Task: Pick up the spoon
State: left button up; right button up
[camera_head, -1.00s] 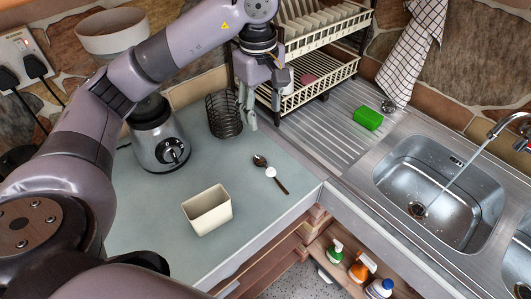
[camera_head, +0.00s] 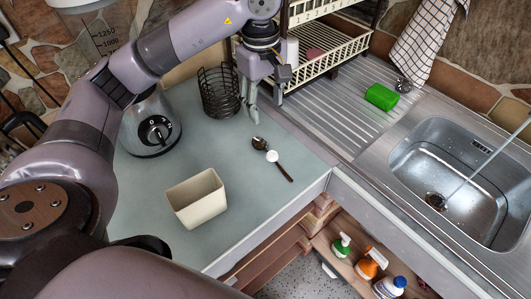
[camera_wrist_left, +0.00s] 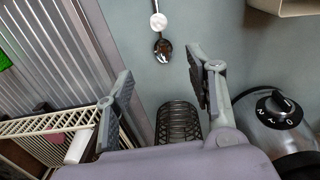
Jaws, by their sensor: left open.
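The spoon (camera_head: 287,174) lies on the grey-green counter (camera_head: 240,215), its dark bowl toward the back and its handle toward the counter's front right edge. A white round thing (camera_head: 272,156) sits over its handle near the bowl; I cannot tell whether it is part of the spoon. My left gripper (camera_head: 266,108) is open and empty, pointing down just behind the spoon's bowl. In the left wrist view the bowl (camera_wrist_left: 163,46) shows ahead, between the two fingers (camera_wrist_left: 160,72) and apart from them. The right gripper is not in view.
A dark wire basket (camera_head: 219,92) stands left of the gripper, with a blender base (camera_head: 151,128) further left. A cream box (camera_head: 196,200) stands left of the spoon. A dish rack (camera_head: 325,60) stands behind. A green cylinder (camera_head: 381,97) lies on the drainboard by the sink (camera_head: 445,165).

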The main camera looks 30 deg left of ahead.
pick_arm(q)
jog(key=p, duration=0.2)
send_over(266, 149)
jog(key=f, duration=1)
jog(key=shift+s+d, duration=0.15)
jog(key=shift+s, duration=0.2)
jog(key=shift+f+p, duration=0.35)
jog(key=shift+f, duration=0.1)
jog(key=shift+w+f+p, duration=0.1)
jog(key=shift+f+p, duration=0.2)
jog(key=shift+f, duration=0.05)
notch_tip(266, 149, down, 4)
jog(key=shift+w+r+p, duration=0.15)
jog(key=shift+p, duration=0.65)
jog(key=shift+f, duration=0.4)
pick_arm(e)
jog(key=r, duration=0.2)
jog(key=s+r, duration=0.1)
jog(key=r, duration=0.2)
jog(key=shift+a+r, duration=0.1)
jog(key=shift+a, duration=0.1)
pick_arm(q)
jog(key=c, duration=0.9)
grip_shut()
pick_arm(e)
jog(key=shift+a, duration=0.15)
